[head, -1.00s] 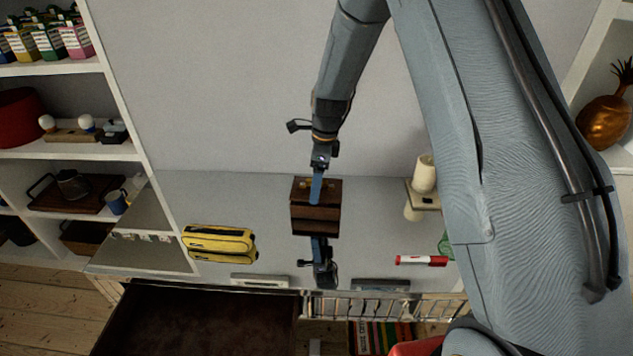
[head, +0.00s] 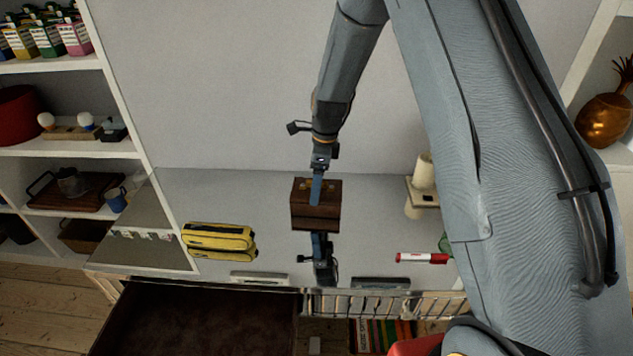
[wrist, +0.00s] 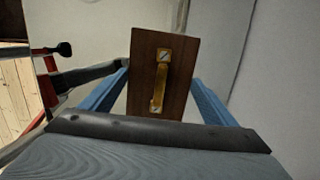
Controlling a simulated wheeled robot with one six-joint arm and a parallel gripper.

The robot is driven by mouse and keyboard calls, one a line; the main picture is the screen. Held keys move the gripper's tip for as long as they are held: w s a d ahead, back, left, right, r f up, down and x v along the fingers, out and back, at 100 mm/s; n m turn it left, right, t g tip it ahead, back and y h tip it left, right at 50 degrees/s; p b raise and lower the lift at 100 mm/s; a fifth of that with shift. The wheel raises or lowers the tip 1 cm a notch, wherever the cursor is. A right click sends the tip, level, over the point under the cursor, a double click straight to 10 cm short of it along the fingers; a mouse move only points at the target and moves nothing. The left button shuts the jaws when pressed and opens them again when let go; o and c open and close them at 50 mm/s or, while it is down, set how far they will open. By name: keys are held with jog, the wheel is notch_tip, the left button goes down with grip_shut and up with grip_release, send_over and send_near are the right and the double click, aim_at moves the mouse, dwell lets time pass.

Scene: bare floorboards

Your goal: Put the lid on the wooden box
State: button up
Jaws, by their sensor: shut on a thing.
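The lid (wrist: 143,75) is a dark brown wooden panel with a brass handle (wrist: 160,85). In the wrist view it sits between the blue fingers of my gripper (wrist: 160,73), which is shut on it. In the head view my gripper (head: 316,198) reaches down to the brown wooden box (head: 302,218) on the glossy grey surface, a blue finger overlapping it. The lid (head: 300,186) is at the top of the brown shape. No clear gap shows between lid and box, but I cannot tell whether they touch. The finger hides part of both.
A yellow case (head: 219,238) lies left of the box. A cream cylinder (head: 424,172) and a red-and-white marker (head: 422,258) are to the right. Shelves (head: 118,152) stand at the left. The grey surface (head: 262,215) close around the box is clear.

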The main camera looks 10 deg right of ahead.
jog(key=shift+f, duration=0.15)
jog(key=o, duration=1.3)
jog(key=shift+r+p, duration=2.2)
jog(key=shift+r, duration=1.35)
